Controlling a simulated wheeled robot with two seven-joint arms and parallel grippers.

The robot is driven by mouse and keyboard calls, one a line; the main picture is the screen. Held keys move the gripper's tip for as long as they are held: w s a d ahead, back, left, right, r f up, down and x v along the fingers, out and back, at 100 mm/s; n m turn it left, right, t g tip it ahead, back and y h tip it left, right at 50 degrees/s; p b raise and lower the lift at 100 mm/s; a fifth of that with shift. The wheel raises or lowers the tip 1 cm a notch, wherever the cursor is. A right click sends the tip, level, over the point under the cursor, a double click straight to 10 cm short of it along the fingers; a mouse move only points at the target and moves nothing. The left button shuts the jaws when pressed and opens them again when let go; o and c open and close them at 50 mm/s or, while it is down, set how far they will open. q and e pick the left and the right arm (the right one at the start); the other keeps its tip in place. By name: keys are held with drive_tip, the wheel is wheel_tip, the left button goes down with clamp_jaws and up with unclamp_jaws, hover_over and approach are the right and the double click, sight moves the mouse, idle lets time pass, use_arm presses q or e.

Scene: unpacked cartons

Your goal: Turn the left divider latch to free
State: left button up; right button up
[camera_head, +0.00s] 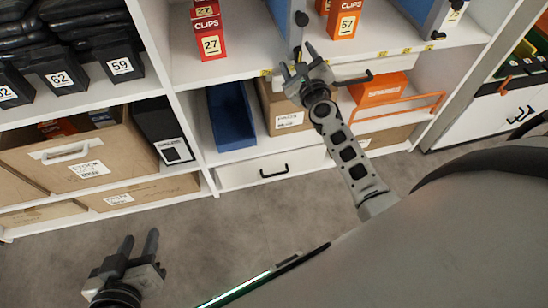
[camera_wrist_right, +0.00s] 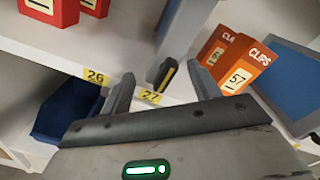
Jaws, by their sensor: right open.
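The left divider (camera_head: 286,22) is a blue and grey panel standing on the upper shelf. Its latch (camera_head: 297,53) is a small dark piece at the front lower edge. In the right wrist view the latch (camera_wrist_right: 165,73) is black with a yellow stripe and tilted. My right gripper (camera_head: 299,61) is open at the shelf edge. In its wrist view the two fingertips (camera_wrist_right: 163,75) stand on either side of the latch; I cannot tell whether they touch it. My left gripper (camera_head: 139,243) is open and empty above the floor, away from the shelves.
Red and orange CLIPS boxes (camera_head: 210,38) stand left and right of the divider. A second divider (camera_head: 428,14) with a dark latch (camera_head: 438,35) is further right. Below are a blue bin (camera_head: 232,118), cartons (camera_head: 284,108) and a drawer (camera_head: 270,170). The floor in front is clear.

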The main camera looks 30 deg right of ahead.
drive_tip(key=m, duration=0.5)
drive_tip(key=shift+d+r+m, duration=0.1)
drive_tip(key=shift+d+m, duration=0.05)
drive_tip(key=shift+m, duration=0.25)
drive_tip(key=shift+s+m, duration=0.2)
drive_tip(key=shift+m, duration=0.9)
drive_tip(key=b+v, duration=0.3)
drive_tip(key=v, duration=1.2)
drive_tip(key=s+a+m+g+y+p, duration=0.3)
drive_tip(key=a+m, duration=0.5)
drive_tip(key=m, duration=0.8)
drive_tip(key=s+a+m+g+y+p, duration=0.3)
drive_tip(key=a+m+p, duration=0.5)
drive_tip(key=m, duration=0.8)
drive_tip(key=shift+s+m+y, duration=0.4)
drive_tip(key=shift+s+y, duration=0.4)
drive_tip(key=shift+s, duration=0.45)
